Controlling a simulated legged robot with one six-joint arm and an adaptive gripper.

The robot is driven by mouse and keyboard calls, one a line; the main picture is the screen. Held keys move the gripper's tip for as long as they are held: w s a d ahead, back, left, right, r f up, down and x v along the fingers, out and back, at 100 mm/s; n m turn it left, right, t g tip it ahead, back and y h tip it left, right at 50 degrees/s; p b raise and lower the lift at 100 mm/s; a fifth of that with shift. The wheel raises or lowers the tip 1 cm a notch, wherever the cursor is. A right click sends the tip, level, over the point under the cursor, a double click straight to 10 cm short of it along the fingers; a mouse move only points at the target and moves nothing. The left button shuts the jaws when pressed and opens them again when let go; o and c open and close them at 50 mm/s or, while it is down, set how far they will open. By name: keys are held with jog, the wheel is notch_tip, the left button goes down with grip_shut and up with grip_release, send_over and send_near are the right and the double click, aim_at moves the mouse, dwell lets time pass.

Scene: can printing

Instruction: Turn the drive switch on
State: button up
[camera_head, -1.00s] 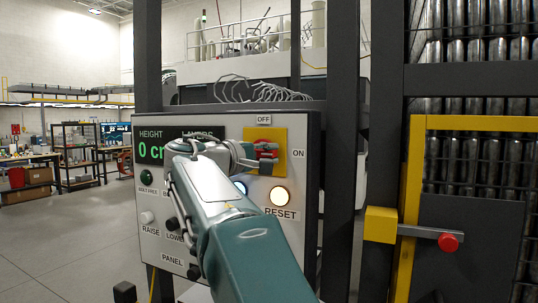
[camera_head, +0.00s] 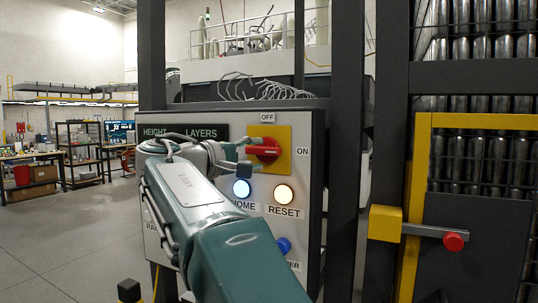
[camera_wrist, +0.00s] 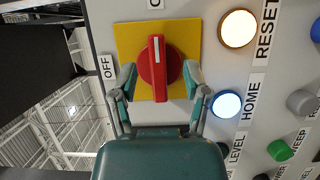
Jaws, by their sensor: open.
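The drive switch is a red rotary handle (camera_head: 264,150) on a yellow plate (camera_head: 283,137), on the grey control panel's upper right. OFF is above it and ON to its right. In the wrist view the red handle (camera_wrist: 157,65) has its white mark pointing up, away from the OFF label at left and toward a cut-off label at the top. That is the ON side in the head view. My gripper (camera_wrist: 160,82) is open, with one finger on each side of the handle and visible gaps. In the head view my gripper (camera_head: 243,160) is just left of the handle.
Below the switch are a lit blue HOME button (camera_head: 242,188) and a lit RESET button (camera_head: 283,194). My arm hides much of the panel's left part and display. Dark posts and a yellow-framed gate (camera_head: 420,150) stand to the right.

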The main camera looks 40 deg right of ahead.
jog(key=a, duration=0.7)
jog(key=shift+f, duration=0.1)
jog(key=s+a+f+t+y, duration=0.2)
jog(key=s+a+f+y, duration=0.3)
jog(key=f, duration=0.7)
jog(key=s+a+f+t+y, duration=0.1)
jog(key=s+a+f+y, duration=0.5)
jog(key=f, duration=0.6)
jog(key=s+a+f+t+y, duration=0.2)
jog(key=s+a+f+y, duration=0.4)
jog(key=f, duration=0.6)
jog(key=shift+s+f+t+y, duration=0.25)
jog(key=shift+s+t+y, duration=0.1)
jog(key=shift+y, duration=0.15)
